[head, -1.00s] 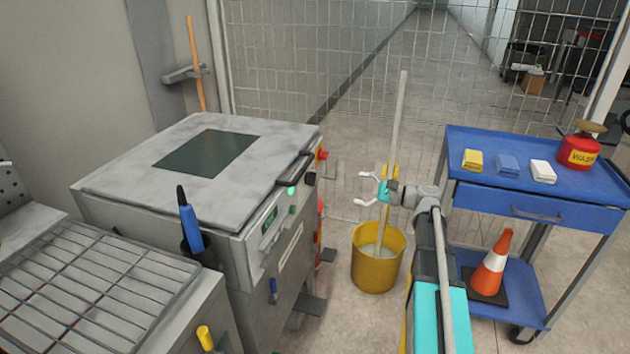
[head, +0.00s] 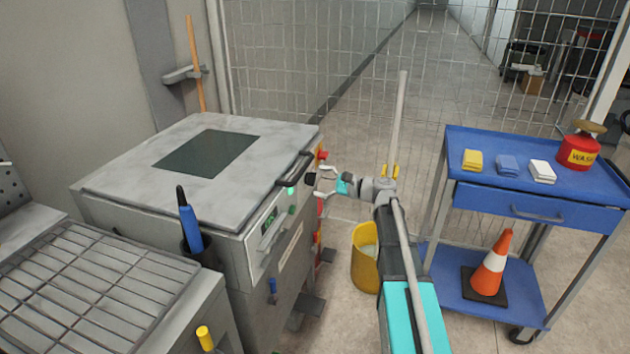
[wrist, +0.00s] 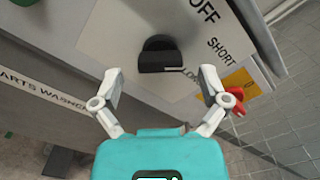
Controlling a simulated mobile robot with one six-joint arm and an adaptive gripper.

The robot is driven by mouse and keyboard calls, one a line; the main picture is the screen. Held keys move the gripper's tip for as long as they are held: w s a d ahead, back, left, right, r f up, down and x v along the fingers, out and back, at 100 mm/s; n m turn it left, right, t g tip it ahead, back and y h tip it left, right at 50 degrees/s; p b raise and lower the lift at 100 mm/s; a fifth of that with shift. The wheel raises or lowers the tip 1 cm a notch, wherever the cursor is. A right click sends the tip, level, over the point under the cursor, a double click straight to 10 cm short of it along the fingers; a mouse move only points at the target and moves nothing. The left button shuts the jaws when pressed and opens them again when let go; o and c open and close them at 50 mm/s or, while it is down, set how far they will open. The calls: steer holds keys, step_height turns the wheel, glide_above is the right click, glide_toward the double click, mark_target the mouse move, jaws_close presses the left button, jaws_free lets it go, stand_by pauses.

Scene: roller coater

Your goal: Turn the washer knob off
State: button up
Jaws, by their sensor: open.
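The washer knob (wrist: 160,54) is black, on a pale label plate on the washer's front. The words OFF, SHORT and LONG are printed around it. A white mark on the knob's near edge lies close to LONG. In the head view the knob (head: 311,178) is a small dark shape at the right of the parts washer (head: 150,200). My gripper (head: 323,183) is open, with its pale fingers just right of the knob. In the wrist view my gripper (wrist: 160,70) has one finger on each side of the knob, slightly short of it. Contact cannot be made out.
A red switch (wrist: 238,96) sits just right of my right finger in the wrist view. A black handle (head: 294,170) is on the washer lid's edge. A yellow mop bucket (head: 365,262) is behind my arm. A blue cart (head: 600,195) stands at the right.

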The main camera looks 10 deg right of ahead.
steer(key=shift+x, duration=0.85)
steer(key=shift+c, duration=0.2)
steer(key=c, duration=1.1)
steer(key=shift+n, duration=0.3)
steer(key=n, duration=0.8)
steer(key=shift+n, duration=0.3)
